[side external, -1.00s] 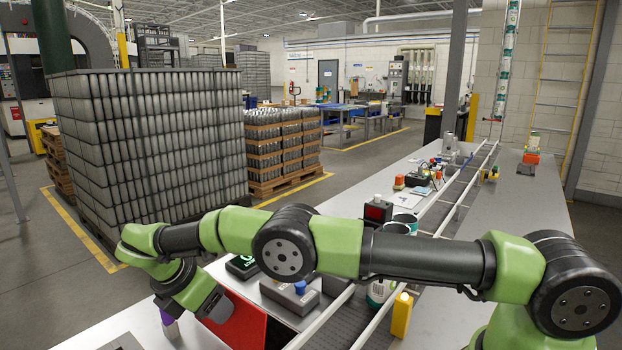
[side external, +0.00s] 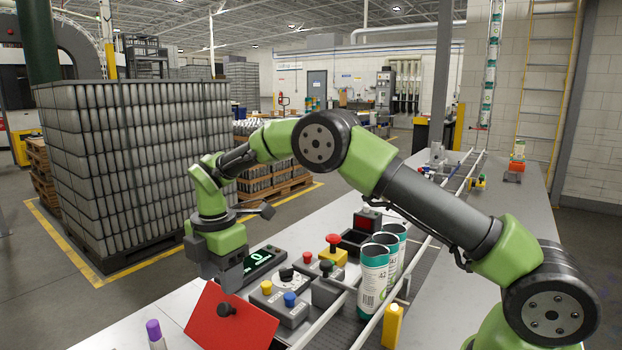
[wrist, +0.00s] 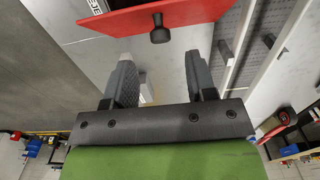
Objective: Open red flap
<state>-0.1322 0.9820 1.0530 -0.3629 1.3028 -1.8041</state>
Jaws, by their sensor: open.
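The red flap (side external: 245,330) is a flat red panel at the near left of the bench, with a dark round knob (side external: 227,310) on its face. My gripper (side external: 232,280) is just above the flap and points down. In the wrist view my gripper (wrist: 159,58) has its two fingers apart with nothing between them. The flap (wrist: 205,12) crosses the top of that view, and its knob (wrist: 160,30) is beyond the fingertips, roughly centred on the gap. The flap's angle is hard to judge.
A grey button box (side external: 275,305) and a black display (side external: 262,262) stand beside the flap. Several teal-and-white cans (side external: 373,278) and a yellow bottle (side external: 392,328) are further right by the rails. A purple-capped bottle (side external: 154,333) stands left of the flap.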

